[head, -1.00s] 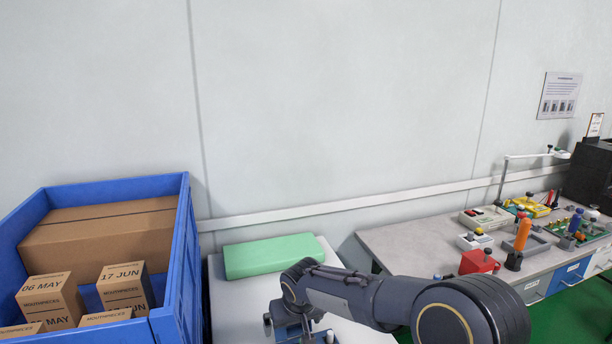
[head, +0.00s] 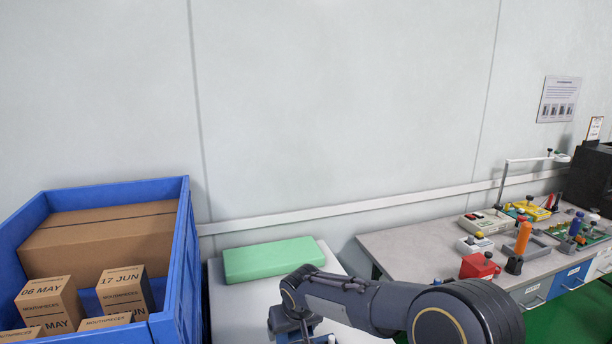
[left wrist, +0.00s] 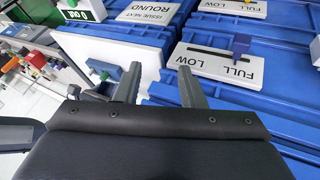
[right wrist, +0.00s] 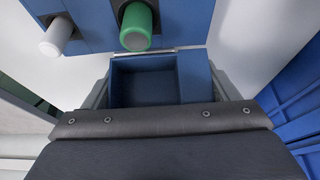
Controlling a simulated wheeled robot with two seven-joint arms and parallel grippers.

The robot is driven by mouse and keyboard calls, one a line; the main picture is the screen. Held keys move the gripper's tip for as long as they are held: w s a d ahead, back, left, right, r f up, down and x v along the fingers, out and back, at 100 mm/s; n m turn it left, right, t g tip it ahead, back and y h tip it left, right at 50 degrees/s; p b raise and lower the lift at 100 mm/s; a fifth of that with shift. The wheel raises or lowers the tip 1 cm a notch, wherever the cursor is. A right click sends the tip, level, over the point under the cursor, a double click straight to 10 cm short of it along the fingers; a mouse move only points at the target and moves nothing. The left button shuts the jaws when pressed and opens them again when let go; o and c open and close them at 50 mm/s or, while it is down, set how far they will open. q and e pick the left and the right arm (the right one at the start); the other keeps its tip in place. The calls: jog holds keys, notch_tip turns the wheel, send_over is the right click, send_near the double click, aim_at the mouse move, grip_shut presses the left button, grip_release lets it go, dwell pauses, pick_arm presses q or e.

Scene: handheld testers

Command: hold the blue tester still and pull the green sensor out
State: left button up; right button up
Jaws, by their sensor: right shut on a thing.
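In the right wrist view, the blue tester (right wrist: 186,22) fills the upper middle. The green sensor (right wrist: 136,28) sticks out of its face, and a white-tipped peg (right wrist: 55,38) stands left of it. My right gripper (right wrist: 160,92) is shut on a blue part of the tester with an open recess, one finger on each side. The green sensor is beyond the fingers, apart from them. In the head view, my right gripper (head: 294,322) is low in the middle, largely hidden by my arm. My left gripper (left wrist: 160,80) shows only in the left wrist view, fingers apart and empty.
A blue crate (head: 180,260) with cardboard boxes stands at left. A green block (head: 272,260) lies on the pale table (head: 235,312). A grey bench (head: 400,245) with several testers is at right. Blue labelled units (left wrist: 250,72) lie close beyond my left fingers.

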pick_arm(q)
jog(key=shift+o, duration=1)
